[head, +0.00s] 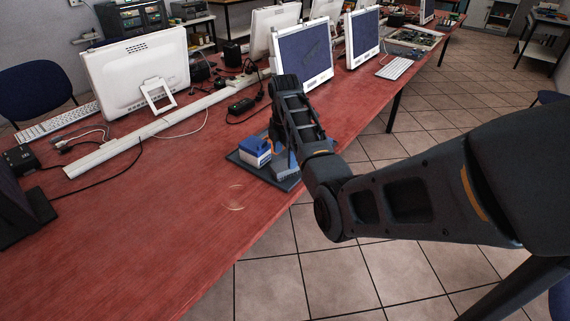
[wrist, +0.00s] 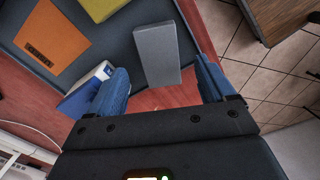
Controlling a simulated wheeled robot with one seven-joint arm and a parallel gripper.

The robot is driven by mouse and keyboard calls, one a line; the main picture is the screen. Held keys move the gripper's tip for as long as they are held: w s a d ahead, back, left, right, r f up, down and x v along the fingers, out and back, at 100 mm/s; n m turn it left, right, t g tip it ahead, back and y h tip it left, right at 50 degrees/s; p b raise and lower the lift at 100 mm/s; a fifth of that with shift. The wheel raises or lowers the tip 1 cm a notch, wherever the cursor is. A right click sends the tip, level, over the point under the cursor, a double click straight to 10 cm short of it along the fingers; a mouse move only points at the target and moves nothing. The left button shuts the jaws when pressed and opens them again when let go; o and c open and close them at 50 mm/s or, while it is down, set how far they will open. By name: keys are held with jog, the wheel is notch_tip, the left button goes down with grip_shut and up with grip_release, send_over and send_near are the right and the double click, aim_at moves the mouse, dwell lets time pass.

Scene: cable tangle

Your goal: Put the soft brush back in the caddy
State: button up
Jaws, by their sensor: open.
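My gripper (wrist: 164,82) is open in the wrist view, with its two blue fingers apart. A grey block (wrist: 158,52) shows between and beyond the fingertips; I cannot tell whether they touch it. A blue-and-white box-like thing (wrist: 88,92) lies just left of the left finger, partly hidden by it. In the head view this blue-and-white thing (head: 255,151) sits on a dark tray (head: 237,158) near the table's front edge. In the head view, my arm largely hides the gripper. I cannot tell which thing is the soft brush, or clearly identify the caddy.
An orange piece (wrist: 52,38) and a yellow piece (wrist: 100,6) lie on the dark tray. A clear round thing (head: 233,198) lies on the red table (head: 150,225).

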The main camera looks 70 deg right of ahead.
aim_at(285, 164)
notch_tip(285, 164, up, 7)
jog(key=shift+f, duration=0.2)
jog(key=shift+c, duration=0.4)
dwell(0.8)
